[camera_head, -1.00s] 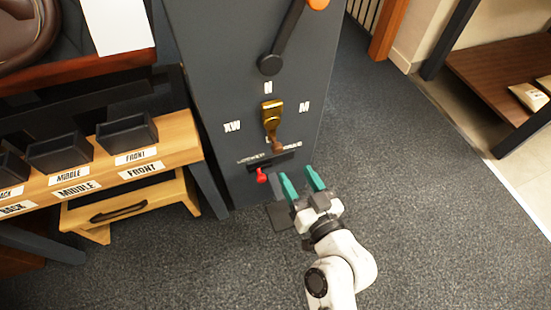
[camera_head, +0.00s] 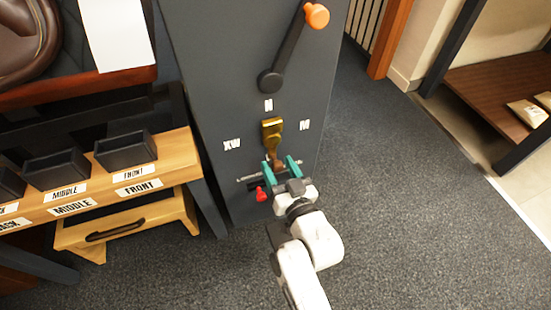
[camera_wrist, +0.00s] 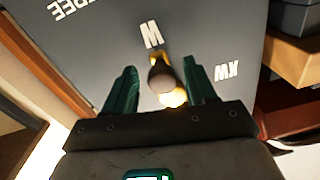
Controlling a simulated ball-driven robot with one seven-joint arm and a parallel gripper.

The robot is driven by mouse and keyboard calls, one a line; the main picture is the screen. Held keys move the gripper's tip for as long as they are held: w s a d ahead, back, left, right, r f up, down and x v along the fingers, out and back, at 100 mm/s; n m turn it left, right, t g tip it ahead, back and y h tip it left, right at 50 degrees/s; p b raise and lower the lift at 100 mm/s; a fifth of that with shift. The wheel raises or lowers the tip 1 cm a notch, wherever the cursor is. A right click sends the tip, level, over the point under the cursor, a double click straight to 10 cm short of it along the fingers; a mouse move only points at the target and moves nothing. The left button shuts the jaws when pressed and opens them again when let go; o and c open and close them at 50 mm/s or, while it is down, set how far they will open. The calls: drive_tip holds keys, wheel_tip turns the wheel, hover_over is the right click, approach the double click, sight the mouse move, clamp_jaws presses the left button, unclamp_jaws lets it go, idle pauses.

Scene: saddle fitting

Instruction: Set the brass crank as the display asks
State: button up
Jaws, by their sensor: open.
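The brass crank (camera_head: 272,132) is on the front of the dark grey cabinet (camera_head: 225,70), among the letters N above, XW at left and M at right. Its arm points down, with a brown knob at its lower end. My gripper (camera_head: 282,164) is open, its teal fingers reaching to the knob at the crank's lower end. In the wrist view the round knob (camera_wrist: 161,77) lies between the two open fingers (camera_wrist: 160,88), apart from both. The mark below the crank is hidden behind my gripper. No display reading shows in these views.
A red lever (camera_head: 261,194) sits in a slot below the crank. A dark lever with an orange knob (camera_head: 316,15) is above it. A wooden bench (camera_head: 100,185) with black bins labelled FRONT and MIDDLE stands at left. Carpet at right is clear.

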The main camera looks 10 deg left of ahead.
drive_tip(key=shift+p+x, duration=0.75)
drive_tip(key=shift+x, duration=0.2)
drive_tip(key=shift+a, duration=0.15)
drive_tip(key=shift+c, duration=0.5)
clamp_jaws()
